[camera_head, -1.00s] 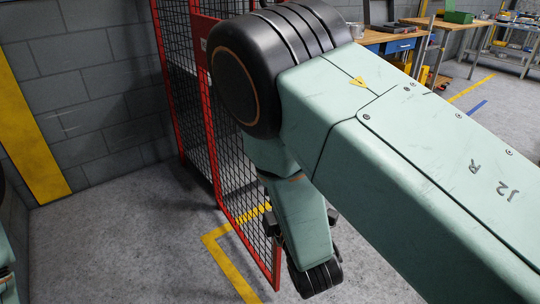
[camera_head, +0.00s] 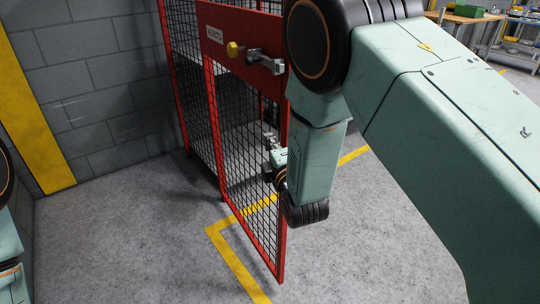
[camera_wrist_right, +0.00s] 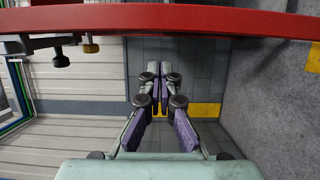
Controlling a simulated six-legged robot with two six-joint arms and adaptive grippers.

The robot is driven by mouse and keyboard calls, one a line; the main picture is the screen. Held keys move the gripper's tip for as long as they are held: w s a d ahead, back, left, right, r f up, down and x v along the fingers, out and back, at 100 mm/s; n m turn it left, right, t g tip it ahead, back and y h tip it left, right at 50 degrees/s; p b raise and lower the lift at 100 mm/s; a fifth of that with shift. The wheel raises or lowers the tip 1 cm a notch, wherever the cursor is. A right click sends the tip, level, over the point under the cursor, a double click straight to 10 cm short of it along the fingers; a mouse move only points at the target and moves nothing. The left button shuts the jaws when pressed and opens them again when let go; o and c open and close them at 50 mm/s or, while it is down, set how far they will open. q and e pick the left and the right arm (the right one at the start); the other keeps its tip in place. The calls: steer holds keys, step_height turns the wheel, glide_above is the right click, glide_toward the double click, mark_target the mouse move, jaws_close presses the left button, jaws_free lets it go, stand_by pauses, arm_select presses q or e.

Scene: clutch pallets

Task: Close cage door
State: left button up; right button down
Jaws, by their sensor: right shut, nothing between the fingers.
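The cage door (camera_head: 213,110) is a red frame with black mesh. It stands open, swung out from the cage in the head view. My right gripper (camera_head: 268,140) is near the door's free edge at mid height, partly hidden by the door and arm. In the right wrist view its fingers (camera_wrist_right: 160,92) are together and empty. A red bar (camera_wrist_right: 160,20) crosses the top there, with the latch (camera_wrist_right: 40,43) and knob (camera_wrist_right: 90,47) at left. Contact cannot be told. My left gripper is out of view.
The mesh cage (camera_head: 183,80) stands behind the door, against a grey block wall (camera_head: 95,90). A yellow floor line (camera_head: 235,265) runs under the door. The concrete floor (camera_head: 120,245) left of the door is clear. A workbench (camera_head: 465,18) stands far right.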

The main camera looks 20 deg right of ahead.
mark_target(281, 139)
steer(key=shift+w+d, duration=0.2)
steer(key=shift+d, duration=0.5)
steer(key=shift+w+d, duration=0.15)
steer(key=shift+d, duration=0.5)
steer(key=shift+s, duration=0.1)
steer(key=shift+d, duration=0.2)
